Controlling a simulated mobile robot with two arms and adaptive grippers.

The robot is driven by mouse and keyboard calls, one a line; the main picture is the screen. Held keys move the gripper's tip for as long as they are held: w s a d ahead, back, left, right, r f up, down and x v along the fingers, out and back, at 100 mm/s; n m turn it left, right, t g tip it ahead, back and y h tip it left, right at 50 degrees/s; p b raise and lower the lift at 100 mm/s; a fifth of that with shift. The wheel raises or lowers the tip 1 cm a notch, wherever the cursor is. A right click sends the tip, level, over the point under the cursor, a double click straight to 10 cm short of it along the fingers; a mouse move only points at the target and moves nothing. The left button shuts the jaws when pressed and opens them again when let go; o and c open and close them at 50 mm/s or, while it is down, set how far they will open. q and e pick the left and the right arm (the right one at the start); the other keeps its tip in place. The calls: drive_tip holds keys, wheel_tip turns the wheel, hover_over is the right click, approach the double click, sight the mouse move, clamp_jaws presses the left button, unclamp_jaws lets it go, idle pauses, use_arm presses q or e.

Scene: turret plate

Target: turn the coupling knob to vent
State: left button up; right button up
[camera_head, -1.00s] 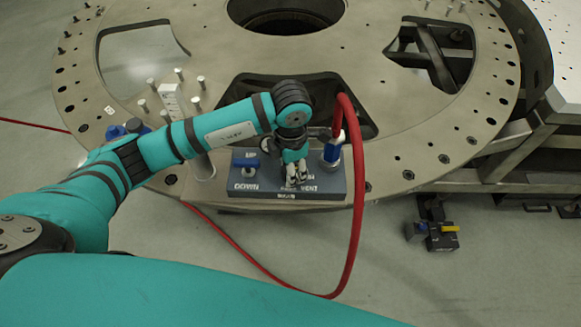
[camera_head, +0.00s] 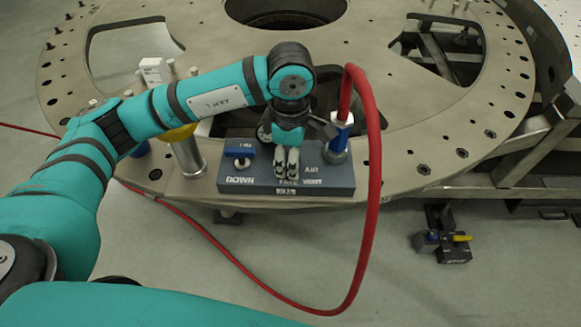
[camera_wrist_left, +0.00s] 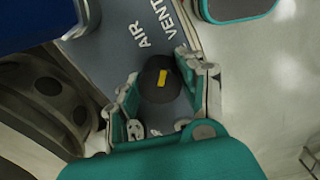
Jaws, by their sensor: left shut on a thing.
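The coupling knob (camera_wrist_left: 150,92) is a dark round knob with a yellow mark, in the left wrist view. The mark points roughly up the picture, toward the AIR and VENT lettering; I cannot tell exactly which label it meets. My left gripper (camera_wrist_left: 165,84) has a finger on each side of the knob and is shut on it. In the head view the left gripper (camera_head: 287,166) points down onto the grey control box (camera_head: 322,181), and its fingers hide the knob. My right gripper is not in view.
A blue lever (camera_head: 240,148) stands on the box's left by the DOWN label. A blue connector (camera_head: 338,141) with a red hose (camera_head: 374,190) rises at its right; the hose loops to the floor. The box sits at the edge of the large turret plate (camera_head: 445,130).

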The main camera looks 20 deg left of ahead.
use_arm(q)
drive_tip(key=shift+m+b, duration=0.7)
drive_tip(key=o, duration=1)
drive_tip(key=shift+o, duration=0.9)
wheel_tip(320, 180, up, 12)
